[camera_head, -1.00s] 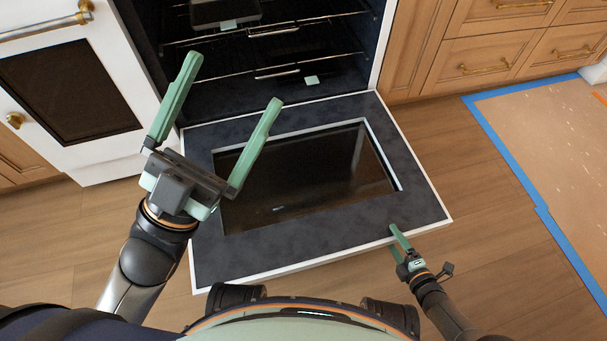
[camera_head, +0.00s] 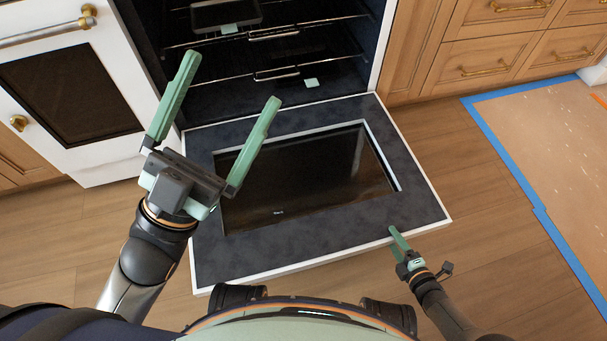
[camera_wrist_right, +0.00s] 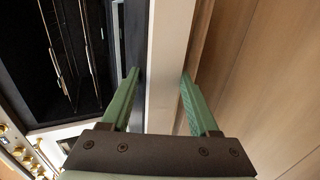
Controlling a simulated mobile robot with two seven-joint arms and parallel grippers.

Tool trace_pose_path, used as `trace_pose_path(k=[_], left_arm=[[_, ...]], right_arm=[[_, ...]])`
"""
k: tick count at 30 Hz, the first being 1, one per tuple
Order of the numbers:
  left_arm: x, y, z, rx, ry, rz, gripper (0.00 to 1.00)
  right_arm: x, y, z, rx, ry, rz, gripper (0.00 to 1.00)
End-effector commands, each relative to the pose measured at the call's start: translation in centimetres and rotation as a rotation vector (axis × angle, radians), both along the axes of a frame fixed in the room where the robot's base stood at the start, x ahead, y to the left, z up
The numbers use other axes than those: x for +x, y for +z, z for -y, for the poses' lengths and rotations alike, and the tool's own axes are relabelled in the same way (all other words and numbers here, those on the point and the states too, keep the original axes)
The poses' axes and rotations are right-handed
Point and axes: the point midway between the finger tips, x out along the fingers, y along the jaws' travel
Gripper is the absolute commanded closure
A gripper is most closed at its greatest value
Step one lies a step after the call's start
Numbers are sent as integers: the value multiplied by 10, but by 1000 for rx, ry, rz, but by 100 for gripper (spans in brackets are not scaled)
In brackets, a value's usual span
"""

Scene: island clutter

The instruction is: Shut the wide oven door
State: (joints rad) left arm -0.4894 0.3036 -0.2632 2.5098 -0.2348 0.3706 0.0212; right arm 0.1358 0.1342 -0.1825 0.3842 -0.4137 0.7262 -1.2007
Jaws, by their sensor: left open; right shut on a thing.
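The wide oven door (camera_head: 330,224) hangs fully open and lies nearly flat in front of the dark oven cavity (camera_head: 262,62). It has a dark inner face, a glass window and a white edge. My right gripper (camera_head: 394,238) is at the door's outer edge, near its right front corner. In the right wrist view, my right gripper's fingers (camera_wrist_right: 160,90) lie on either side of the door's white edge (camera_wrist_right: 166,70), shut on it. My left gripper (camera_head: 232,78) is open and empty above the left part of the door.
A second white oven (camera_head: 75,95) with a narrower shut door stands on the left. Wooden drawers (camera_head: 505,55) stand on the right. Racks and a dark tray (camera_head: 225,14) are inside the open oven. Blue tape (camera_head: 540,205) borders brown floor covering at right.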

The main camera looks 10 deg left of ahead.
Motion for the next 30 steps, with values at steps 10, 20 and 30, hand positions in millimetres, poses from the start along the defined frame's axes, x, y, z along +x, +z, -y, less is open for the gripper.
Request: trace_pose_path(k=[10,20,30], left_arm=[[-1,29,-4,-20,-5,11,0],[-3,51,-5,-22,-11,19,0],[-4,70,-8,-31,-11,29,0]], right_arm=[[1,20,0,-12,-2,-32,94],[2,37,-1,-23,0,-58,94],[4,50,-1,-32,0,-81,94]])
